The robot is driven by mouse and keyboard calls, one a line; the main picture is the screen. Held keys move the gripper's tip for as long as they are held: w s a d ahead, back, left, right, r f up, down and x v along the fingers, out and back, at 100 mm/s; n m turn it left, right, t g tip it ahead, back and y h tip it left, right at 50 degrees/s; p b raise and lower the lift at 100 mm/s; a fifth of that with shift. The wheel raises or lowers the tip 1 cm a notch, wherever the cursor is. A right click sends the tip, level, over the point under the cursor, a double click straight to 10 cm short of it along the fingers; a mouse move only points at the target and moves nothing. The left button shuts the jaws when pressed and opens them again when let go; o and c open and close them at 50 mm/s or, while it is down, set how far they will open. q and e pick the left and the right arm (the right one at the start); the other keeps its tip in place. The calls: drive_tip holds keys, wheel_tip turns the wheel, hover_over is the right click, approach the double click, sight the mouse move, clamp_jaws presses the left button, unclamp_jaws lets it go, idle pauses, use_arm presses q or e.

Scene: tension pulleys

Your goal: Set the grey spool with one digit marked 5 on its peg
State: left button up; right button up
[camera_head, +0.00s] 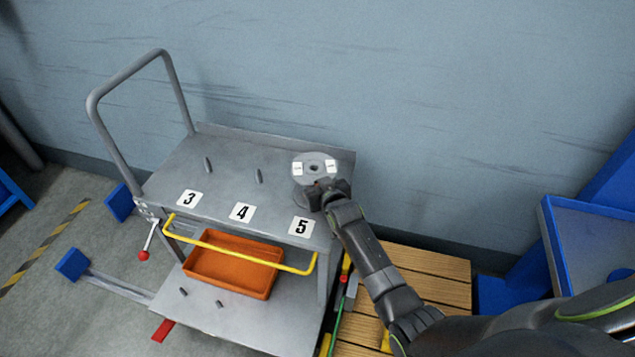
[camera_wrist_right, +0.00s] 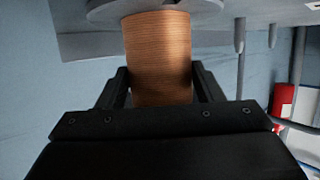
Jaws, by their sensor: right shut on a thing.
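The grey spool (camera_head: 315,160) is at the right end of the cart's top shelf, behind the card marked 5 (camera_head: 302,227). Its upper flange has a centre hole and two white labels, too small to read. My right gripper (camera_head: 328,190) is shut on the spool from the front right. In the right wrist view, the spool's copper-coloured winding (camera_wrist_right: 158,55) sits between the two fingers. The peg for 5 does not show, and I cannot tell whether the spool is around it or above it. My left gripper is not in view.
Two bare pegs stand behind card 3 (camera_head: 189,198) and card 4 (camera_head: 242,212). An orange tray (camera_head: 232,268) is on the lower shelf below a yellow bar (camera_head: 240,250). A wooden pallet (camera_head: 425,275) and a blue bin (camera_head: 585,250) are at the right. A wall is behind.

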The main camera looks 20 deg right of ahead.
drive_tip(key=shift+s+f, duration=0.15)
drive_tip(key=shift+f, duration=0.2)
idle(0.3)
drive_tip(key=o, duration=1.2)
drive_tip(key=shift+o, duration=1.3)
drive_tip(key=shift+r, duration=0.1)
use_arm(q)
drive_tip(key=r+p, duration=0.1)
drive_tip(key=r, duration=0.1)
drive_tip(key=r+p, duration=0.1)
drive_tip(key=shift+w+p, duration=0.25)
drive_tip(key=shift+p, duration=0.1)
use_arm(e)
drive_tip(key=a+v, duration=0.1)
drive_tip(key=v, duration=1.6)
drive_tip(key=shift+d, duration=0.45)
